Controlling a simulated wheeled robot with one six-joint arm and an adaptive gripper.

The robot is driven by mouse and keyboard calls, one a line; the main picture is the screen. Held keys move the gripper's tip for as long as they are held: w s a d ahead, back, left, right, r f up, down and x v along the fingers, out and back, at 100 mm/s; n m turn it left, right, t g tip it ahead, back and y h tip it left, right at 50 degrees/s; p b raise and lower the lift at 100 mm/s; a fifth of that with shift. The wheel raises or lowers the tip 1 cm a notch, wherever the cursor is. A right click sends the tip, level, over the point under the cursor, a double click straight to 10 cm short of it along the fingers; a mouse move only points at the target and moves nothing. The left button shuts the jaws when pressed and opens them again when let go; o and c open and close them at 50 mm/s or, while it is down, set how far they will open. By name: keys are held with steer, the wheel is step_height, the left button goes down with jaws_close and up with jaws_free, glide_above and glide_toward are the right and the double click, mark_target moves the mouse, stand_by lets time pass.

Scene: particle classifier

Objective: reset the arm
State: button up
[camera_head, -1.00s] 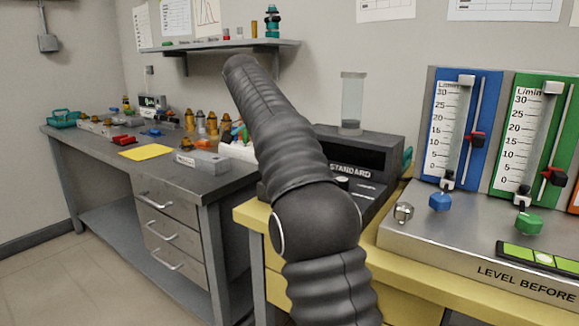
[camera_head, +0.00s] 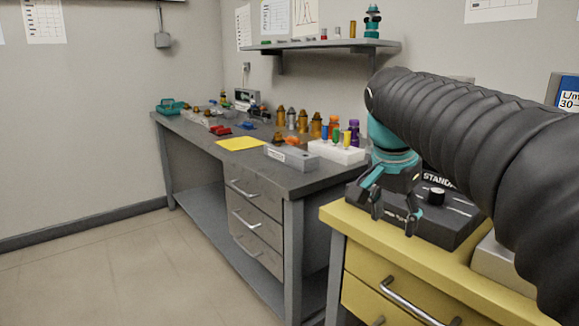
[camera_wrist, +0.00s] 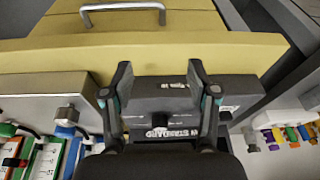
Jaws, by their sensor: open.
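My arm, sleeved in ribbed black, reaches across the right side of the head view. My gripper (camera_head: 395,208) hangs at its end, pointing down, with teal parts and dark fingers. It is in front of the dark box marked STANDARD (camera_head: 455,215) on the yellow bench. In the wrist view my gripper (camera_wrist: 161,85) has its two fingers spread apart with nothing held between them. The dark STANDARD box (camera_wrist: 180,95) lies beyond and between the fingers there. Whether the fingers touch the box cannot be told.
The yellow bench (camera_head: 380,245) has drawers in front. A grey workbench (camera_head: 290,180) at left carries bottles, a white rack (camera_head: 337,153), a yellow sheet (camera_head: 240,143) and a teal basket (camera_head: 170,106). A wall shelf (camera_head: 320,45) is above. Floor at lower left is clear.

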steer(key=s+a+f+n+t+y, duration=0.2)
steer(key=s+f+n, duration=0.8)
steer(key=s+f, duration=0.6)
steer(key=shift+s+a+f+t, duration=0.15)
steer(key=shift+s+a+t, duration=0.3)
steer(key=shift+s+t, duration=0.2)
stand_by(0.6)
